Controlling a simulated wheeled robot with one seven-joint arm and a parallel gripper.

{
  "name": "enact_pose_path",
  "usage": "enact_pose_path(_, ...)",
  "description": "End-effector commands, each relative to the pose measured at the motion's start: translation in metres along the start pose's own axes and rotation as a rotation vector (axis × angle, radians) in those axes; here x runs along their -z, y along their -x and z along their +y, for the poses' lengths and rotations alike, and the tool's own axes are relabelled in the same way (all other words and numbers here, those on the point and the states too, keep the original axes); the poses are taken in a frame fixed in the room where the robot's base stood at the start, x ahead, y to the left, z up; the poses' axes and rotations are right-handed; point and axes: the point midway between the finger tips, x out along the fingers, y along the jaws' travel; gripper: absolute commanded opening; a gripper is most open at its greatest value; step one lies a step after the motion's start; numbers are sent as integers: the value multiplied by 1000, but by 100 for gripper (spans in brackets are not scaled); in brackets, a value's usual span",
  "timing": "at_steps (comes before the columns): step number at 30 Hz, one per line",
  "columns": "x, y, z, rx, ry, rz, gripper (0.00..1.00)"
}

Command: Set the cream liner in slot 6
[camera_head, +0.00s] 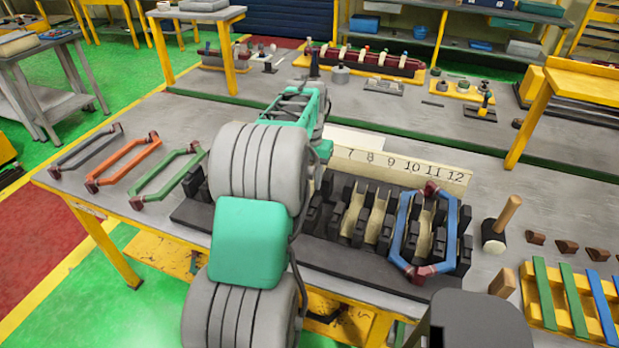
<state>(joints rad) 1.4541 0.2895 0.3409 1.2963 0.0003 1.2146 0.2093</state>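The dark stator block (345,262) stands on the bench with a row of black teeth. A cream number board (400,167) behind it shows 7 to 12; the lower numbers are hidden by my arm. Cream liners (377,216) sit in some slots right of my arm, and another cream liner (424,232) shows inside the blue coil (402,232). Slot 6 is hidden or too unclear to pick out. My arm crosses the left half of the block, and its far end is behind its own links. My gripper and anything in it cannot be seen.
Grey (86,147), orange (122,163) and green (168,172) coils lie at the bench's left. A mallet (495,235), brown wedges (567,246) and a yellow rack (545,298) with green and blue strips are at the right. A white sheet (355,142) lies behind the board.

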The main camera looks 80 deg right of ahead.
Motion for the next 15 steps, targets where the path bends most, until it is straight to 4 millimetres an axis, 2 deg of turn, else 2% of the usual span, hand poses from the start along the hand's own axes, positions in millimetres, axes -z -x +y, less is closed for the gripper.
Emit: enact_pose_path(15, 0, -17, 0, 0, 0, 0, 11)
